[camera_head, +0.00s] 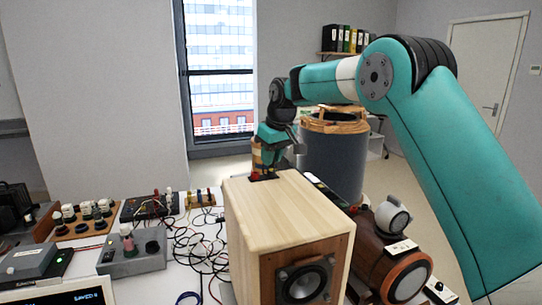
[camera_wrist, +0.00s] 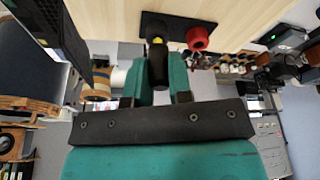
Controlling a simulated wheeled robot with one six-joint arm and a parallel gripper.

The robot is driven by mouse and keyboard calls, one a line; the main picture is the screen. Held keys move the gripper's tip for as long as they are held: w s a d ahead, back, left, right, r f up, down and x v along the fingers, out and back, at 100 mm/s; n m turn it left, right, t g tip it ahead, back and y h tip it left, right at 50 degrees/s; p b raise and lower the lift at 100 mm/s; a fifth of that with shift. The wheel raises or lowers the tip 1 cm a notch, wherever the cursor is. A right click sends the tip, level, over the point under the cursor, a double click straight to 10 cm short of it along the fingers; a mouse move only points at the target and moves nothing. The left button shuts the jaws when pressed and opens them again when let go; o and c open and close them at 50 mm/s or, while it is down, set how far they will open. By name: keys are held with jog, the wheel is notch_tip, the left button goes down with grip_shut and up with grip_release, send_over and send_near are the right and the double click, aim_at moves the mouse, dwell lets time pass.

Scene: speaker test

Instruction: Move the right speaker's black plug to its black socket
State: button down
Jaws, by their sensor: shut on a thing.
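The wooden speaker (camera_head: 275,215) stands on the white table, its dark cone facing the front. My gripper (camera_head: 267,160) is at the speaker's far edge. In the wrist view, my gripper (camera_wrist: 161,82) is shut on the black plug (camera_wrist: 157,62), which has a yellow mark near its far end. The plug's far end is at a black terminal plate (camera_wrist: 180,22) on the pale wood. A red terminal or plug (camera_wrist: 197,38) sits on the plate just right of the black plug. The black socket is hidden behind the plug, and I cannot tell whether the plug is seated.
Tangled cables (camera_head: 197,245) lie on the table left of the speaker, near a grey box with knobs (camera_head: 133,255). A brown cylinder (camera_head: 380,262) lies to its right. A large dark drum (camera_head: 333,160) with a wooden rim stands behind.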

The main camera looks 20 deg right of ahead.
jog(key=shift+f, duration=0.5)
jog(key=c, duration=1)
grip_release()
jog(key=shift+o, duration=0.2)
jog(key=shift+r, duration=0.15)
jog(key=shift+r+p, duration=3.5)
jog(key=shift+r, duration=0.25)
